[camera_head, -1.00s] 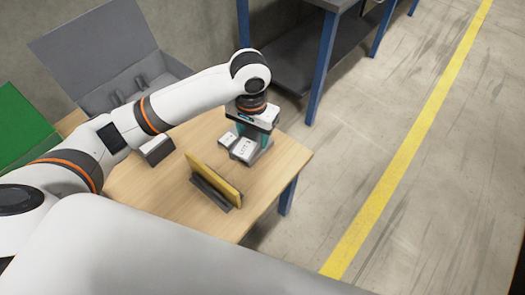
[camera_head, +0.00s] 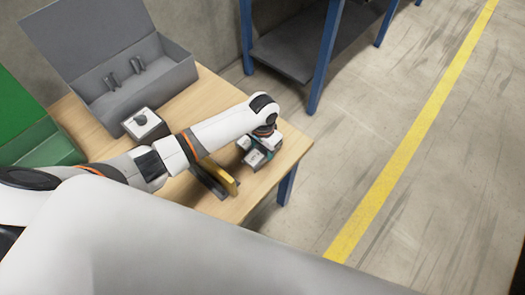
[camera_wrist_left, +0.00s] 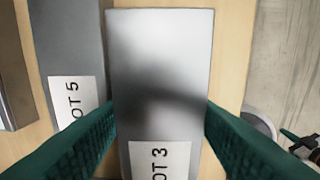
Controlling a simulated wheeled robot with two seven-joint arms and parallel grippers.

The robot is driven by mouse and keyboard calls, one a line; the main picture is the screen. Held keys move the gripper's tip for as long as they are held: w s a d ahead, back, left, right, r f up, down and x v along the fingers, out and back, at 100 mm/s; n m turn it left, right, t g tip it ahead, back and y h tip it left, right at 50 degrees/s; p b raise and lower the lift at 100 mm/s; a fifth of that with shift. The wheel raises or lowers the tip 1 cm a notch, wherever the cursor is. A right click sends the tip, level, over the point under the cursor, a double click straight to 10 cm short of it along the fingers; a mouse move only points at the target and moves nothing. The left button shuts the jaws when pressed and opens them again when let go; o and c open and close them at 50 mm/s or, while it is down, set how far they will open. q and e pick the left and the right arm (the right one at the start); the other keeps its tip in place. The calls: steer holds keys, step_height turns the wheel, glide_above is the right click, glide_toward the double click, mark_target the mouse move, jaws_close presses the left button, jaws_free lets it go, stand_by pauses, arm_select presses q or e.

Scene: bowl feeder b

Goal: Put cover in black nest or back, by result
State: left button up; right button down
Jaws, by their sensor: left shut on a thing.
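My left gripper (camera_head: 264,146) is low over the right part of the wooden table, its fingers mostly hidden by the wrist in the head view. In the left wrist view its green fingers (camera_wrist_left: 160,106) are shut on a grey metallic block (camera_wrist_left: 160,50) with a white label ending "OT 3". A second grey block (camera_wrist_left: 68,40), labelled "OT 5", lies beside it on the left. Small pieces with white labels (camera_head: 254,158) show by the gripper in the head view. I cannot tell which thing is the cover or the black nest.
An open grey box (camera_head: 165,73) with two dark pegs stands at the back. A yellow plate (camera_head: 222,176) in a dark stand is beside my arm. A green box (camera_head: 60,150) is at left.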

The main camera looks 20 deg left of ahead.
arm_select(q)
steer(key=shift+f, duration=1.05)
steer(key=shift+f, duration=0.15)
steer(key=o, duration=1)
steer(key=shift+o, duration=0.2)
step_height(320, 180, up, 12)
steer(key=p, duration=0.1)
steer(key=shift+r+p, duration=0.2)
steer(key=shift+p, duration=0.1)
